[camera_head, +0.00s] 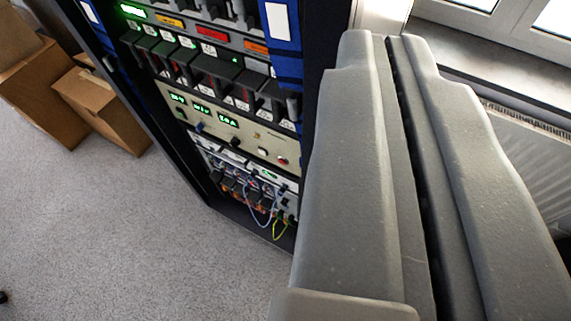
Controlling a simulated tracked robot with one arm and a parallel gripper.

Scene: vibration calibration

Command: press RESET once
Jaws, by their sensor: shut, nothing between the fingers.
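My gripper (388,40) fills the right half of the head view. Its two grey fingers are closed together with nothing between them, and the tips point up the picture. An equipment rack (316,100) stands to the left of and behind the fingers. It holds a beige panel (235,135) with green lit displays, small knobs and buttons, one of them red. I cannot read a RESET label on any button. The fingers hide part of the rack's right side and do not visibly touch it.
Cardboard boxes (103,105) sit on the floor at the left. Blue and yellow cables (262,212) hang at the rack's lower part. A window sill (480,65) and a radiator (525,150) are at the right.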

